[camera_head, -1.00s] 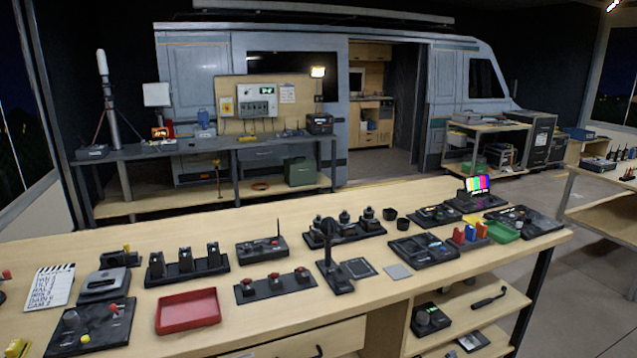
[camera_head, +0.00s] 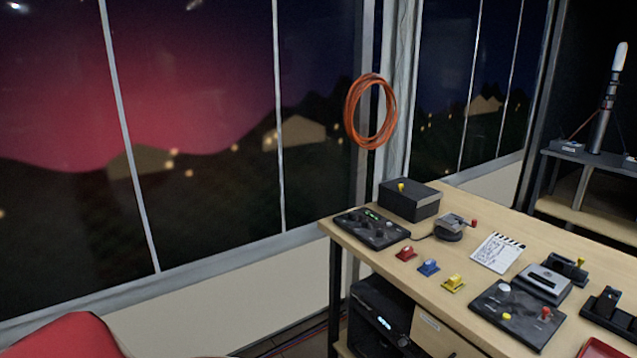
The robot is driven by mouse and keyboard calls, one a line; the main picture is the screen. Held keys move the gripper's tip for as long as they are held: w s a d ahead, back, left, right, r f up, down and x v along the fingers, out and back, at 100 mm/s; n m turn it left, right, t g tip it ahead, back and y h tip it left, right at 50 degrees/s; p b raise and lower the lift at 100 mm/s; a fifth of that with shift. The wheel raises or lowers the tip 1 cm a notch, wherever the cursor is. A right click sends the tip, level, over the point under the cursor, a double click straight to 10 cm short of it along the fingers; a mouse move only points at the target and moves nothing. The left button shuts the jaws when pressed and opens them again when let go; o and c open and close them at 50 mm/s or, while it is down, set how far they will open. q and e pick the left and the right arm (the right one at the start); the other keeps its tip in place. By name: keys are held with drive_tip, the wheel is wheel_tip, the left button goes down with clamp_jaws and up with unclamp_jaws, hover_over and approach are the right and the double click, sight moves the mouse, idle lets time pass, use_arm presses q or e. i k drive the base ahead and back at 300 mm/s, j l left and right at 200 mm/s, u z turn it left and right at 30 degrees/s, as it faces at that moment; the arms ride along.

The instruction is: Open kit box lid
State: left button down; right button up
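A dark box (camera_head: 412,207) with a small yellow knob on its top stands at the far left corner of the wooden table (camera_head: 400,268). Its top looks closed. No label shows on it, so I cannot tell for sure that it is the kit box. Neither of my grippers is in view.
A black control panel (camera_head: 372,229) lies in front of the dark box. Red, blue and yellow buttons (camera_head: 429,267), a clapperboard (camera_head: 498,252) and a joystick panel (camera_head: 516,312) are on the table. A red seat (camera_head: 60,338) is at lower left. An orange cable coil (camera_head: 371,112) hangs behind.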

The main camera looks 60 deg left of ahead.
sight(415, 192)
drive_tip(key=u, duration=1.35)
drive_tip(key=i+j+z, duration=0.15)
drive_tip(key=i+j, duration=0.25)
